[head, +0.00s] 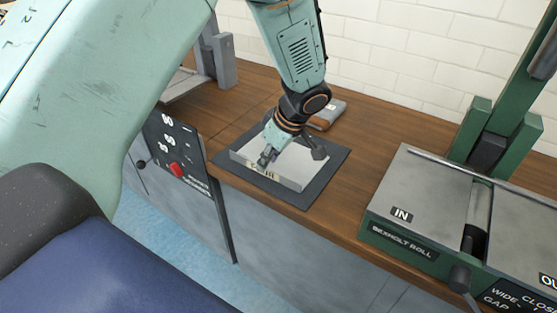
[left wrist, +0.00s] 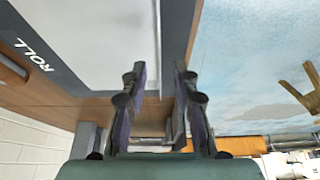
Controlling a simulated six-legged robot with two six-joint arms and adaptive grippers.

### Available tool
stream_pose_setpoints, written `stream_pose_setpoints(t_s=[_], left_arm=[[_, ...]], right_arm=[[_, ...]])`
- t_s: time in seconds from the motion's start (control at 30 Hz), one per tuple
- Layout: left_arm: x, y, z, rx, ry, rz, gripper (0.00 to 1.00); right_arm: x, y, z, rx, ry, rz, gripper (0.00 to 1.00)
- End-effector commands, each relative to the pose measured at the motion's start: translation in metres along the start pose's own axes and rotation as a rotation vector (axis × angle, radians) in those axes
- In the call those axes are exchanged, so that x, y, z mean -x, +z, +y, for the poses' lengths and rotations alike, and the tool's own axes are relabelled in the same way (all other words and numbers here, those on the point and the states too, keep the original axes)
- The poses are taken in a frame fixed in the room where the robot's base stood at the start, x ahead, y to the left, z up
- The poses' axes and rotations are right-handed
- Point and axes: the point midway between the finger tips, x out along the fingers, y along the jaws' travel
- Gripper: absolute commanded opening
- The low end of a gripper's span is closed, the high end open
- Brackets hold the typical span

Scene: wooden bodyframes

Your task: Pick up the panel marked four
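A light grey flat panel (head: 305,173) lies on a dark mat (head: 335,165) on the wooden bench. A small pale label with dark strokes sits at its front edge, too small to read and partly covered by my gripper. My left gripper (head: 290,154) is right over the panel, pointing down. In the left wrist view its two fingers (left wrist: 160,88) stand apart with a gap between them. A pale grey surface (left wrist: 95,40) with a dark border marked ROLL fills the upper left there. I cannot tell whether the fingers touch the panel. My right gripper is not in view.
A green and grey roll machine (head: 420,190) marked IN stands on the bench at the right. A small grey and brown block (head: 328,114) lies behind the panel. A dark control plate (head: 178,160) with a red switch is on the bench front at left.

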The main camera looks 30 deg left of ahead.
Motion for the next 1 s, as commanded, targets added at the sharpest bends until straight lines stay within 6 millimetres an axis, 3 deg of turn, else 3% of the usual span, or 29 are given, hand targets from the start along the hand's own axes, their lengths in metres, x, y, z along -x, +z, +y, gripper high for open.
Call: stream_pose_setpoints(t_s=[0.2, 0.47, 0.8, 1.0], left_arm=[[-0.026, -0.002, 0.000, 0.001, -0.001, -0.001, 0.29], [-0.028, -0.002, 0.000, 0.001, 0.000, -0.001, 0.29], [-0.027, -0.002, 0.000, 0.000, 0.000, -0.001, 0.01], [-0.027, -0.002, 0.000, 0.000, 0.001, -0.001, 0.00]], right_arm=[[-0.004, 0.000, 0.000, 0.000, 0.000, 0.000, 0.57], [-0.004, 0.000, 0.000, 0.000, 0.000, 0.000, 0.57], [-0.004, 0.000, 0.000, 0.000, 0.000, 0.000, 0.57], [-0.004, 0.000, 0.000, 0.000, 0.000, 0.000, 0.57]])
